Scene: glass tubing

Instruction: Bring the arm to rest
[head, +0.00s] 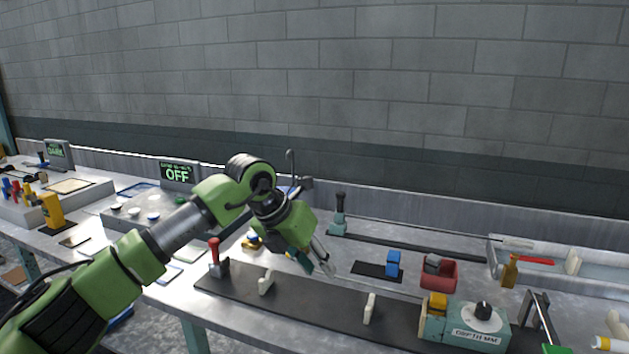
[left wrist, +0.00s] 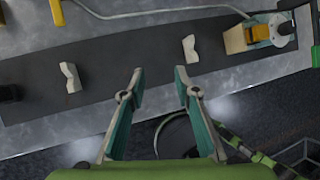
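My left gripper (head: 322,265) hangs over the bench at the end of my raised, bent left arm. It points down and to the right, above the long dark rail. In the left wrist view its two teal fingers (left wrist: 159,74) are spread apart with nothing between them. The dark rail (left wrist: 100,65) lies beyond the fingertips, with a white V-block on either side. No right gripper can be made out in either view.
A red-handled lever (head: 214,252), white V-blocks (head: 370,308) and a teal gauge box (head: 465,328) stand along the rail. Behind are a teal post (head: 339,217), a blue block (head: 393,263), a red bin (head: 439,272) and an OFF display (head: 177,173). Air above the bench's right side looks clear.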

